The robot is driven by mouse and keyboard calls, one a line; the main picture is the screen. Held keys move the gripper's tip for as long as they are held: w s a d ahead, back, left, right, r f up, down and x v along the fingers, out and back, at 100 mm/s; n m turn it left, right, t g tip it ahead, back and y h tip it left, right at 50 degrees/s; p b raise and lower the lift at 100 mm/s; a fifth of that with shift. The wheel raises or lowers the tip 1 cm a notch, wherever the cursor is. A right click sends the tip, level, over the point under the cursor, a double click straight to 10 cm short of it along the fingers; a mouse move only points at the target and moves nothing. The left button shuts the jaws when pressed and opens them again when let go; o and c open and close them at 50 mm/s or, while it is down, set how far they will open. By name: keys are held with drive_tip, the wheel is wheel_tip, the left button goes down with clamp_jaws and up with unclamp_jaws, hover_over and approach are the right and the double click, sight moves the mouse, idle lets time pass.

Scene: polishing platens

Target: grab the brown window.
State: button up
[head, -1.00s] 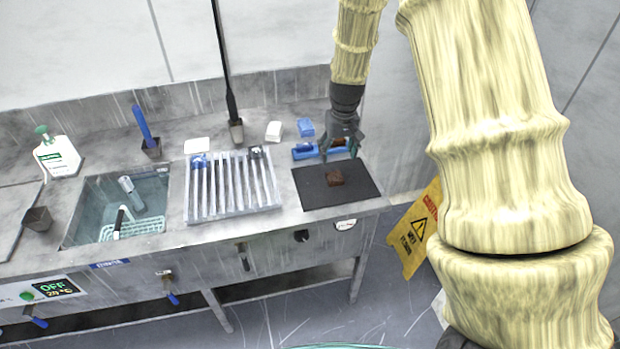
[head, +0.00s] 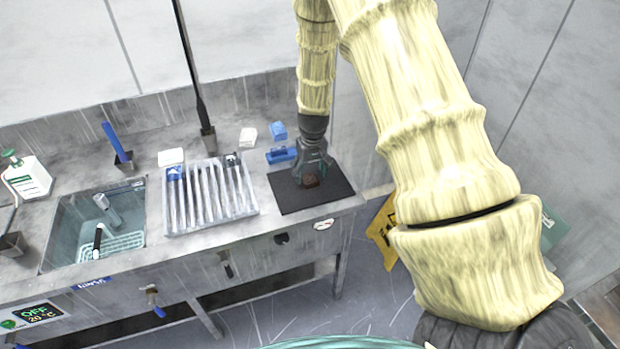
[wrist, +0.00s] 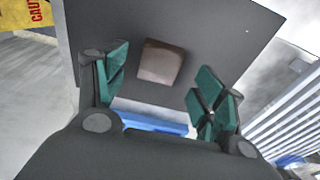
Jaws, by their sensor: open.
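The brown window (head: 311,180) is a small brown block lying on the dark mat (head: 330,196) at the right end of the bench. In the wrist view the brown window (wrist: 160,62) shows between and just beyond my fingertips, with bare mat around it. My gripper (head: 311,176) is over the mat, pointing down at the block and partly covering it in the head view. In the wrist view my gripper (wrist: 160,82) has its green-padded fingers spread apart, with nothing held between them.
A rack of pale rods (head: 207,199) stands left of the mat, then a sink (head: 65,225). A yellow caution sign (head: 383,235) stands right of the bench.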

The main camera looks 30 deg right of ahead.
sight(310, 180)
drive_tip(key=shift+w+d+f+p, duration=0.15)
drive_tip(key=shift+f+p, duration=0.35)
drive_tip(key=shift+f, duration=0.9)
drive_tip(key=shift+c, duration=0.2)
drive_tip(key=c, duration=1.1)
drive_tip(key=shift+r, duration=0.15)
